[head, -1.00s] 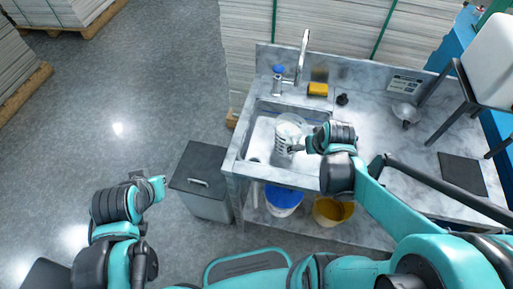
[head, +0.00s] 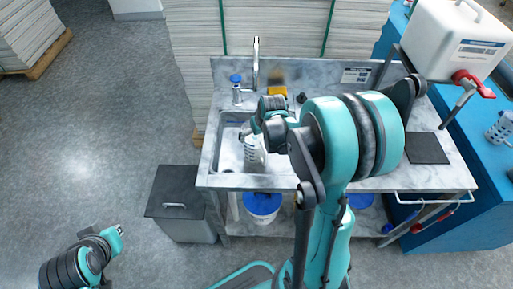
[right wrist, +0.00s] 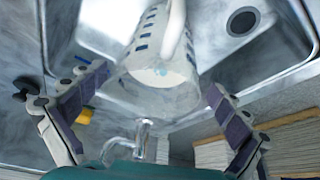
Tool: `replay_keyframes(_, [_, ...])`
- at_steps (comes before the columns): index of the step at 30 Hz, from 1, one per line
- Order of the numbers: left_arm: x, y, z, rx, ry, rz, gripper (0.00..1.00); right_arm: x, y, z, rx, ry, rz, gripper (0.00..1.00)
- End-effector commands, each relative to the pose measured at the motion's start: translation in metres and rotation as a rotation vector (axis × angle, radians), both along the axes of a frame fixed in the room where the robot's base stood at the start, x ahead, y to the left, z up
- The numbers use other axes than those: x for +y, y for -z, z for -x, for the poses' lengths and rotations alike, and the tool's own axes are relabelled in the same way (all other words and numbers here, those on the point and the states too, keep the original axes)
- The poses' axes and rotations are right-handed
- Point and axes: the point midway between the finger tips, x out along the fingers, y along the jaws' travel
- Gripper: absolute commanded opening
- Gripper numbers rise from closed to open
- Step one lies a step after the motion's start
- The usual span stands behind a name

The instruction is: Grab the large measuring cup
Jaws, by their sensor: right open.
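A clear measuring cup with blue marks (head: 252,152) is in the sink (head: 230,152) of the marble-look counter, partly hidden by my right gripper (head: 257,124). In the right wrist view the cup (right wrist: 155,75) is between the two spread fingers of the right gripper (right wrist: 160,84), with gaps at both sides. The right gripper is open and not closed on the cup. My left gripper (head: 112,238) is low at the left, over the floor and away from the sink; its opening is unclear. Another clear cup with blue marks (head: 500,128) stands on the blue bench at the far right.
A faucet (head: 255,65) and a yellow sponge (head: 277,91) are behind the sink. A grey bin (head: 172,198) stands left of the counter. A blue-lidded bucket (head: 262,206) is on the lower shelf. A white container with a red tap (head: 458,40) is at the right.

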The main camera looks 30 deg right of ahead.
Motion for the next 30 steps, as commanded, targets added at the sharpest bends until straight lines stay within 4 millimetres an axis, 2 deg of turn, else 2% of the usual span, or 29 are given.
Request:
replay_keyframes(4, [0.000, 0.003, 0.000, 0.000, 0.000, 0.000, 0.00, -0.002, 0.001, -0.015, 0.000, 0.000, 0.000, 1.00])
replay_keyframes(9, [0.000, 0.017, 0.000, 0.000, 0.000, 0.000, 0.00, -0.004, 0.031, -0.027, 0.000, 0.000, 0.000, 1.00])
replay_keyframes(12, [0.000, 0.021, 0.000, 0.000, 0.000, 0.000, 0.00, -0.005, 0.042, -0.032, 0.000, 0.000, 0.000, 1.00])
replay_keyframes(21, [0.000, 0.021, 0.000, 0.000, 0.000, 0.000, 0.00, -0.005, 0.046, -0.034, 0.000, 0.000, 0.000, 1.00])
replay_keyframes(22, [0.000, 0.021, 0.000, 0.000, 0.000, 0.000, 0.00, -0.005, 0.046, -0.034, 0.000, 0.000, 0.000, 0.97])
replay_keyframes(23, [0.000, 0.021, 0.000, 0.000, 0.000, 0.000, 0.00, -0.005, 0.046, -0.034, 0.000, 0.000, 0.000, 0.89])
replay_keyframes(30, [0.000, 0.021, 0.000, 0.000, 0.000, 0.000, 0.00, -0.005, 0.046, -0.033, 0.000, 0.000, 0.000, 0.28])
